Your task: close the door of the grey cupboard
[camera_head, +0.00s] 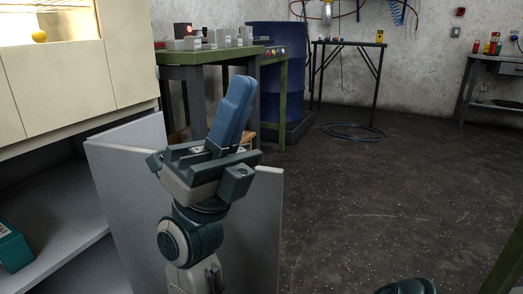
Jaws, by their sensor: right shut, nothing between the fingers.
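The grey cupboard (60,235) stands at the lower left with its front open and a shelf showing inside. Its grey door (262,225) stands open, swung out into the room, and my right arm covers its middle. My right gripper (238,92), with blue fingers pressed together, is shut and empty. It points up and away over the top edge of the door. I cannot tell whether the gripper or arm touches the door. My left gripper is not in view.
A teal box (13,248) lies inside the cupboard. Cream cabinet fronts (75,75) are above it. A green workbench (190,57) and a blue drum (275,85) stand behind the door. A coiled hose (352,132) lies on the floor. The floor (370,200) at right is clear.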

